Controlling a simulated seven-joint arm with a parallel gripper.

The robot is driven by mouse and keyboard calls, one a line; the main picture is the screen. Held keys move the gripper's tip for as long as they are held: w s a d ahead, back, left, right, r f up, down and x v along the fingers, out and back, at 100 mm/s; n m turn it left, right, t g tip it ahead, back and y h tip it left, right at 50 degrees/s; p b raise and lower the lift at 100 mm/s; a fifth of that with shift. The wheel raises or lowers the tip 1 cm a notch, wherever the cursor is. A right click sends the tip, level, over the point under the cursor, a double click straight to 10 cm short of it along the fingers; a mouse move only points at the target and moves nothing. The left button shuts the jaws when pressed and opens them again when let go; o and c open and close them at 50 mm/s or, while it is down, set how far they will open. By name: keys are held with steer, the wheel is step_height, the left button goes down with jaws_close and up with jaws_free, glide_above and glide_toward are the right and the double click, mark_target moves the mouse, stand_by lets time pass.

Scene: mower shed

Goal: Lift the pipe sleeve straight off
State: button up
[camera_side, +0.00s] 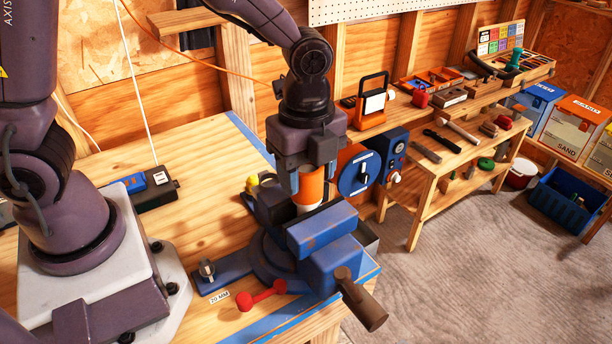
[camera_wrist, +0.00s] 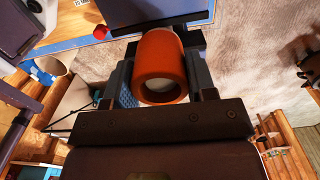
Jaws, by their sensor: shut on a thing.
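The orange pipe sleeve (camera_side: 311,188) stands upright between the fingers of my gripper (camera_side: 313,178), above the blue vise (camera_side: 325,238). My gripper points down from above and is shut on the sleeve, with one finger on each side. A short white band, which looks like the pipe (camera_side: 304,208), shows just under the sleeve, at the vise jaws. In the wrist view the sleeve (camera_wrist: 161,62) shows its round open end, with a pale surface inside. How far the pipe reaches up inside the sleeve is hard to tell.
The vise handle (camera_side: 358,300) juts out over the bench's front corner. A blue and orange machine (camera_side: 362,172) stands close behind the sleeve, to the right. The wooden bench (camera_side: 205,225) has clear room at left.

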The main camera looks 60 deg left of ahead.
steer(key=shift+r, duration=3.25)
